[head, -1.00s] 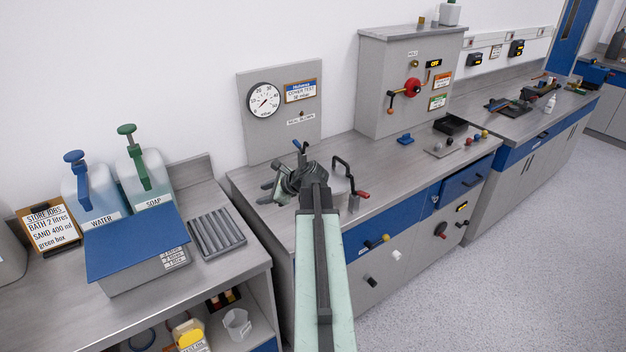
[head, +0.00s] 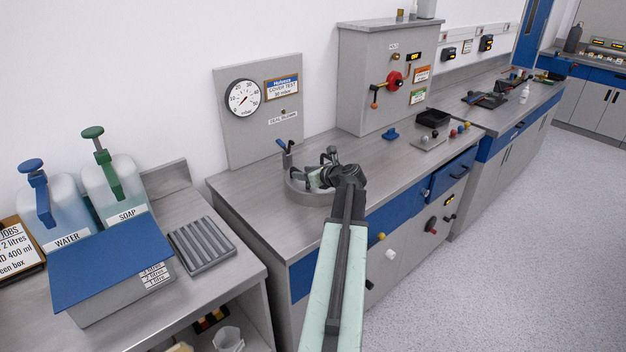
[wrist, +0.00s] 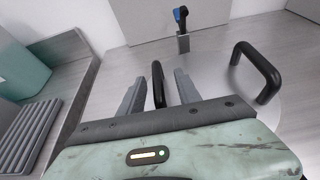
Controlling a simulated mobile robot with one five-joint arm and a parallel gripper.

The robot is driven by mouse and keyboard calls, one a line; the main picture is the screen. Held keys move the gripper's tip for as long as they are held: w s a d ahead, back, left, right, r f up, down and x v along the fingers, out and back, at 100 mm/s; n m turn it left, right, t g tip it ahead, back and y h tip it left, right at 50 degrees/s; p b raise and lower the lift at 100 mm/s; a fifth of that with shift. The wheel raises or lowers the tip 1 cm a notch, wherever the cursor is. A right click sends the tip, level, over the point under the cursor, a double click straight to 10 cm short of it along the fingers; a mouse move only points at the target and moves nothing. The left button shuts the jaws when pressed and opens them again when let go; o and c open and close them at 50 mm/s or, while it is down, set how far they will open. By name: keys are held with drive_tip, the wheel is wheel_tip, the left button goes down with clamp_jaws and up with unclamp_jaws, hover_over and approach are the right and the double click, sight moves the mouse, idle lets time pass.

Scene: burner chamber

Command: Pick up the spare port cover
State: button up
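A round pale grey plate (head: 311,198) with black bar handles lies on the middle bench below the gauge panel; I take it for the port cover, but cannot tell if it is the spare. In the wrist view the plate (wrist: 222,82) shows two handles, one on the right (wrist: 262,72) and one on the left (wrist: 158,84). My gripper (head: 324,172) is over the plate. In the wrist view its two grey fingers (wrist: 158,92) stand apart on either side of the left handle, with gaps visible. My gripper hides part of the plate in the head view.
A blue-handled clamp (head: 287,156) stands at the plate's back edge, also in the wrist view (wrist: 182,28). The gauge panel (head: 259,112) and a grey cabinet (head: 375,75) rise behind. A blue-lidded box (head: 110,262) and ridged tray (head: 203,244) are on the left bench.

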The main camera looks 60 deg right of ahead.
drive_tip(key=b+x, duration=0.2)
drive_tip(key=x, duration=0.3)
drive_tip(key=shift+w+f, duration=0.2)
drive_tip(key=shift+w, duration=0.05)
drive_tip(key=shift+a+r, duration=0.1)
clamp_jaws()
idle(1.1)
